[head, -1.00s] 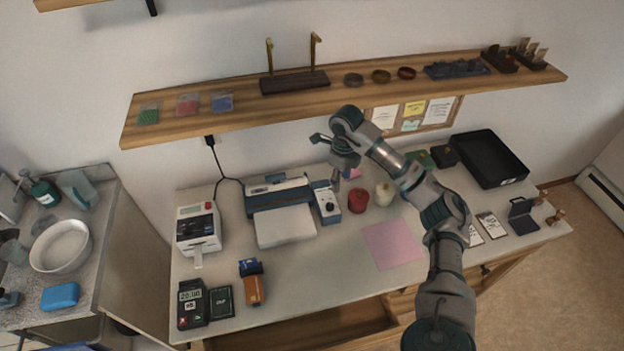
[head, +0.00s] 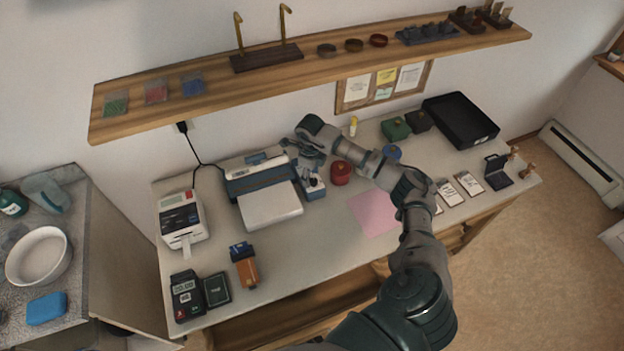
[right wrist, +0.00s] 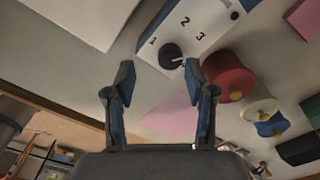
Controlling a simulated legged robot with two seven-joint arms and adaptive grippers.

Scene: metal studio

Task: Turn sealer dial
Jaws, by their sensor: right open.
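The sealer (head: 258,178) is a blue and white machine on the table, with a white sheet in front. Its control box (head: 314,190) is on its right side, partly hidden by my right gripper (head: 311,166). In the right wrist view, the black dial (right wrist: 171,55) with a white pointer mark sits on the white panel (right wrist: 205,18), near the numbers 1, 2 and 3. My right gripper (right wrist: 160,78) is open and empty, its fingers apart on either side of the dial in that picture; contact is not visible. My left gripper is out of view.
A red spool (head: 341,174) stands close to the right of the control box. A pink sheet (head: 375,213) lies in front of it. The wooden shelf (head: 210,84) runs above the table. A label printer (head: 181,218) stands at left.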

